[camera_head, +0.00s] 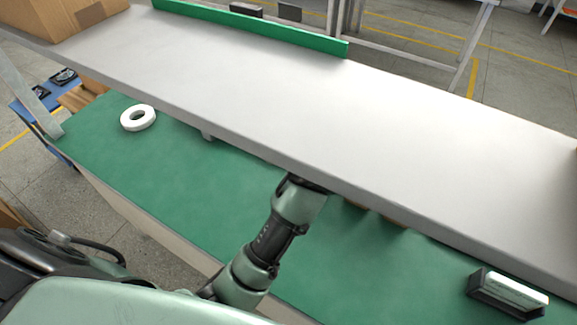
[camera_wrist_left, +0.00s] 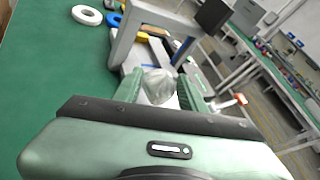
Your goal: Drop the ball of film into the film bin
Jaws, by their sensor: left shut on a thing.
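In the left wrist view, my left gripper (camera_wrist_left: 161,90) is shut on a crumpled, translucent ball of film (camera_wrist_left: 158,84), held between its two green finger pads. Neither the film ball nor the left gripper can be made out in the head view. One of my arms reaches from the bottom middle of the head view up to the edge of the white shelf, with its hand end hidden. I cannot identify the film bin in either view. My right gripper is not seen.
A white ring (camera_head: 138,118) lies on the green worktop (camera_head: 185,185) below a long white shelf (camera_head: 330,110). A cardboard box (camera_head: 60,12) stands at the shelf's left end. A black-and-white box (camera_head: 508,292) lies at the right. A grey frame (camera_wrist_left: 128,32) rises beyond my left gripper.

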